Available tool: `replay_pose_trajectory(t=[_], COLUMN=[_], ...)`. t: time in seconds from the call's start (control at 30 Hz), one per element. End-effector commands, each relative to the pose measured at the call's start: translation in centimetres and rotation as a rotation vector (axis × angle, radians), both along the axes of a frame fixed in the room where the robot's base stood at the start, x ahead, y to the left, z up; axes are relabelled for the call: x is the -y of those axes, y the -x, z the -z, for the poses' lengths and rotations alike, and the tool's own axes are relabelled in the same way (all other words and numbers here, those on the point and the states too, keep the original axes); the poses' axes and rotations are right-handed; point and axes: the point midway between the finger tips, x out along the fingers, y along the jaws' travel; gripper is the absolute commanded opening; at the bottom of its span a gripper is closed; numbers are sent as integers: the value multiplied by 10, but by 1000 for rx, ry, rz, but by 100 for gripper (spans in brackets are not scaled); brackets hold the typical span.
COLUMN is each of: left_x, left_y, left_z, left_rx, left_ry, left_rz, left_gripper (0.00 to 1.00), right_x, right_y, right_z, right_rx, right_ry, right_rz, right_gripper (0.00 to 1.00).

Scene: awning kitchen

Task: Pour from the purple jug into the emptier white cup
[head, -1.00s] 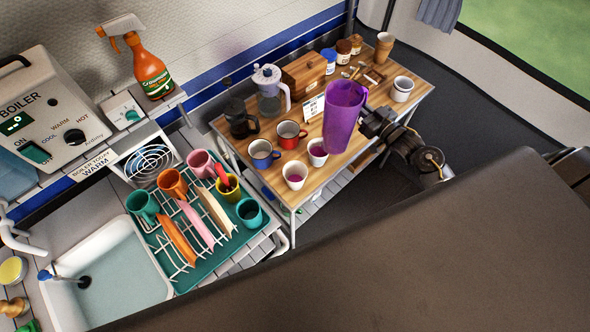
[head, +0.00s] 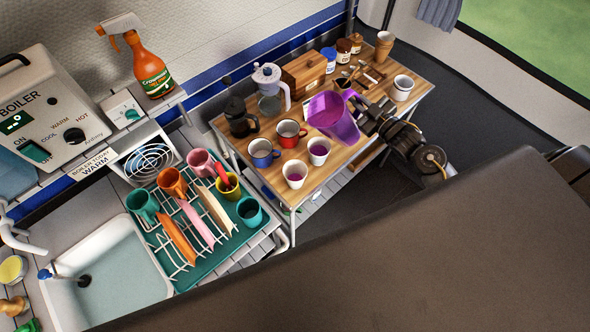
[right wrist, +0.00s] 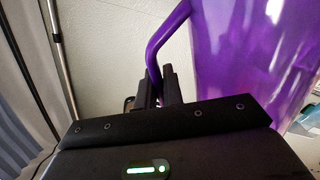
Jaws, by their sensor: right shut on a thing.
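The purple jug (head: 335,122) is held above the wooden table, tilted with its open mouth towards the left. My right gripper (head: 366,116) is shut on its handle; the right wrist view shows the fingers (right wrist: 158,88) around the purple handle (right wrist: 157,48) beside the jug body (right wrist: 250,60). Two white cups stand upright just left of and below the jug: a nearer cup (head: 294,181) and a farther cup (head: 319,158). Both show purple liquid inside; I cannot tell clearly which holds less. No stream is visible. My left gripper is not in view.
Stacked white cups (head: 402,87) stand at the table's right.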

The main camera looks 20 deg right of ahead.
Motion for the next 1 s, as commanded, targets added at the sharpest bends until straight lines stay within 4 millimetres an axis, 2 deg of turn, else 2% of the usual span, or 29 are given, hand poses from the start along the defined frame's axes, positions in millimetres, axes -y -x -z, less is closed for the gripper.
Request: replay_pose_trajectory(t=[0.03,0.4,0.5,0.87,1.0], left_x=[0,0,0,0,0], left_y=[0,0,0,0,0], left_z=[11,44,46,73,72], left_rx=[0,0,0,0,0], left_ry=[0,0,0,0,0], left_rz=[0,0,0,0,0], left_gripper=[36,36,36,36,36], right_x=[-4,-18,-20,-34,-40], right_y=[1,4,4,7,9], right_z=[8,28,25,33,25], right_rx=[8,58,71,119,135], right_ry=[26,264,329,559,633], right_rz=[-1,-1,-1,0,0], right_gripper=[0,0,0,0,0])
